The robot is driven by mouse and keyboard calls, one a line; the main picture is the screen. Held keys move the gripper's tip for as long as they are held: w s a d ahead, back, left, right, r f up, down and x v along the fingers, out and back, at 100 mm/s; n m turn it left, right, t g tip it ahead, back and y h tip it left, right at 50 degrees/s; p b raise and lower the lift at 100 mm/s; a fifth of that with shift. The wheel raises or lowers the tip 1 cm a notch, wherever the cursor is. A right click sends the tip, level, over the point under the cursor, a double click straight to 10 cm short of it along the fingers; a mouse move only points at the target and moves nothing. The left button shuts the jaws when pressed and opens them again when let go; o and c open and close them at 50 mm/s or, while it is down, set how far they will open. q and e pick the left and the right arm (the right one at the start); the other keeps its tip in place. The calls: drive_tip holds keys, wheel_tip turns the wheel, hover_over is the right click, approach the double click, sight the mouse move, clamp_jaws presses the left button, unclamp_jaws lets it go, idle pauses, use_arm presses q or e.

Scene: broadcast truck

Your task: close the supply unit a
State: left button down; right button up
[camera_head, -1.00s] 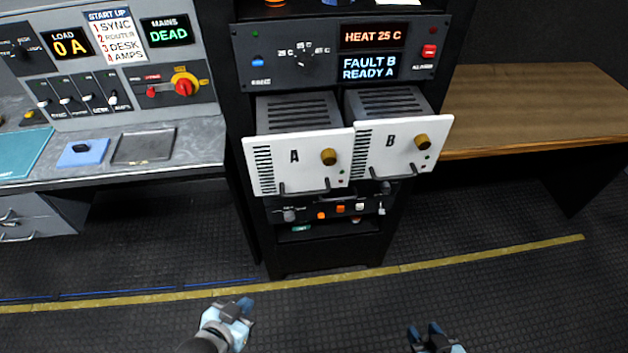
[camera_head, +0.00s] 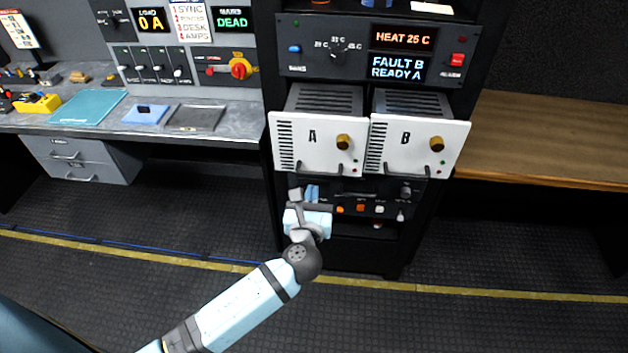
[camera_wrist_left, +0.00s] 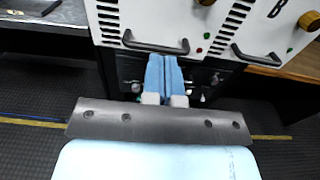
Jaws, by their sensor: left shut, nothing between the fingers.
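Supply unit A (camera_head: 309,157) is a white-fronted drawer with a black letter A, a vent grille, a brass knob and a dark bar handle. It stands pulled out of the rack, its slotted grey top showing. In the left wrist view its lower front (camera_wrist_left: 140,18) and handle fill the top. My left gripper (camera_head: 311,192) is shut and empty, just below unit A's front near its handle. In the left wrist view its blue fingers (camera_wrist_left: 164,76) are together, pointing up at the area below the handle; I cannot tell whether they touch. My right gripper is not in view.
Supply unit B (camera_head: 417,160) is also pulled out, directly right of A. A display panel (camera_head: 370,52) above reads FAULT B, READY A. A control panel (camera_head: 380,197) sits below. A grey desk (camera_head: 230,128) stands left, a wooden bench (camera_head: 540,140) right.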

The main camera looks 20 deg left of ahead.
sight(319, 150)
use_arm(q)
drive_tip(key=p+x, duration=0.2)
drive_tip(key=x, duration=1)
drive_tip(key=shift+w+a, duration=0.15)
drive_tip(key=shift+w, duration=0.2)
drive_tip(key=b+x, duration=0.1)
drive_tip(key=x, duration=0.7)
drive_tip(key=shift+f, duration=0.15)
drive_tip(key=shift+s, duration=0.1)
